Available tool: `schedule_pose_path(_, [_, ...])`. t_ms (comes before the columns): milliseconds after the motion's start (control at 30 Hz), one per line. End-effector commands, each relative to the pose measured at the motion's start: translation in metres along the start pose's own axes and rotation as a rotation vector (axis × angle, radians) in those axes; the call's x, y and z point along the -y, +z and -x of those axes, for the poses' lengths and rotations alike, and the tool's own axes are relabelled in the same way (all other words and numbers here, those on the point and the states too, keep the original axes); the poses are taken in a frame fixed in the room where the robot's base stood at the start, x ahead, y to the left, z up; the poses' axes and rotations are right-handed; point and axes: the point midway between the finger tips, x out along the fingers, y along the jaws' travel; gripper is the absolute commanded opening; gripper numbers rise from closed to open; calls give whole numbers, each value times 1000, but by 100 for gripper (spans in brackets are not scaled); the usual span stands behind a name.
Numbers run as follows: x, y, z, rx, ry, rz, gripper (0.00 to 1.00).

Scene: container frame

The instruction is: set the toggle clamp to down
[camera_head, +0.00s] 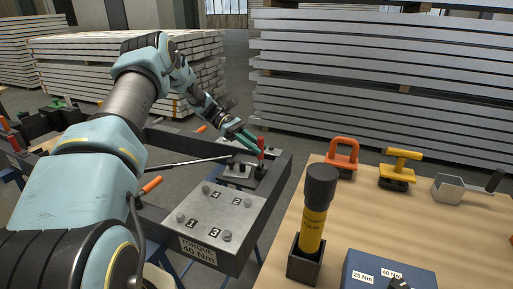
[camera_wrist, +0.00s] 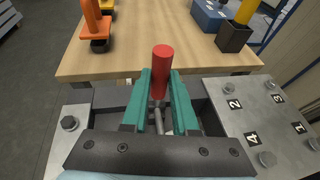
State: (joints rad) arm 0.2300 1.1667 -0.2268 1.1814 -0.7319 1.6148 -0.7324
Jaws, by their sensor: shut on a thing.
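The toggle clamp has a red handle (camera_head: 261,146), which stands about upright above its dark base on the frame in the head view.
A grey plate (camera_head: 215,212) with numbered bolts lies in front of the clamp. Other orange-handled clamps (camera_head: 152,184) sit along the frame. A wooden table (camera_head: 345,210) on the right holds a yellow tool (camera_head: 312,228) in a dark holder, an orange clamp (camera_head: 342,152) and a blue box (camera_head: 375,272).

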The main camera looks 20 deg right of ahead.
Motion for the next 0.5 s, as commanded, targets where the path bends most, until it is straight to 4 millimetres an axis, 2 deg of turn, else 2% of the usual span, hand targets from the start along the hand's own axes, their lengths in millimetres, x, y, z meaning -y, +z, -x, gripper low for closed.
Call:
schedule_pose_path(433, [0, -1, 0, 7, 1, -1, 0])
schedule_pose_path(467, [0, -1, 0, 7, 1, -1, 29])
schedule_pose_path(500, [0, -1, 0, 7, 1, -1, 34])
